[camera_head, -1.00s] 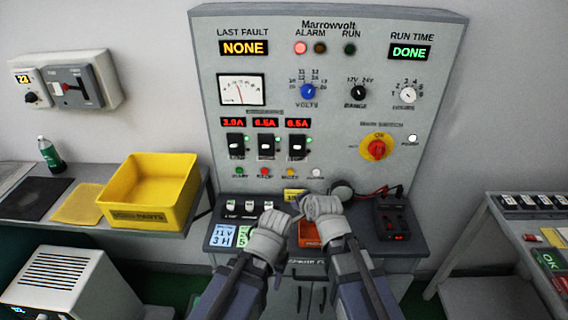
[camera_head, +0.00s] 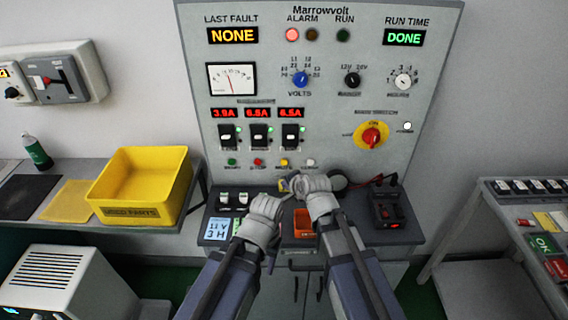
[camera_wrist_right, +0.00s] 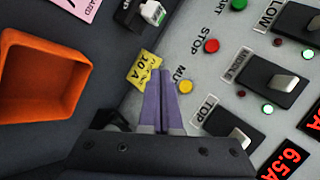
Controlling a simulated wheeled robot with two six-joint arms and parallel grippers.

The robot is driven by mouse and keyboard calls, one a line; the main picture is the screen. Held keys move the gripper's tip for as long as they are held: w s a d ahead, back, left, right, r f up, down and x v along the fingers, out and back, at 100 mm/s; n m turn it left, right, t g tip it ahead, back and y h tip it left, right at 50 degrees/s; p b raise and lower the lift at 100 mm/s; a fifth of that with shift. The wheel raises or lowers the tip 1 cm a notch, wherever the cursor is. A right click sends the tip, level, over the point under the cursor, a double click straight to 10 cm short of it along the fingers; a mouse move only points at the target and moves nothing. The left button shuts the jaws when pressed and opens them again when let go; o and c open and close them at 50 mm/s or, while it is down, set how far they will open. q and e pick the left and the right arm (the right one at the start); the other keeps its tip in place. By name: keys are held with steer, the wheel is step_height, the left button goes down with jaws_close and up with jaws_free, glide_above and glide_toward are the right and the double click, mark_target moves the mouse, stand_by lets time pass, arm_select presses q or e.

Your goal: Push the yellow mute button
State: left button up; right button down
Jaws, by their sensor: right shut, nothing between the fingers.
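The yellow mute button (camera_head: 284,162) is in the row of small round buttons low on the grey Marrowvolt panel (camera_head: 430,70). In the right wrist view the yellow button (camera_wrist_right: 186,87) sits just right of my right gripper's fingertips (camera_wrist_right: 160,72), with its label partly hidden by the fingers. My right gripper (camera_head: 296,183) is shut and empty, below the button in the head view; I cannot tell whether it touches the panel. My left gripper (camera_head: 281,199) is beside it, over the bench, and its jaws are too small to judge.
The red stop button (camera_wrist_right: 211,46) and green start button (camera_wrist_right: 238,5) are close by, as are the black rocker switches (camera_wrist_right: 273,80). An orange bin (camera_head: 303,224) and a black meter (camera_head: 388,211) stand on the bench. A yellow crate (camera_head: 142,213) stands at left.

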steer(key=shift+w, duration=3.55)
steer(key=shift+w, duration=0.4)
steer(key=shift+w, duration=0.45)
steer(key=shift+s, duration=0.85)
steer(key=s, duration=0.5)
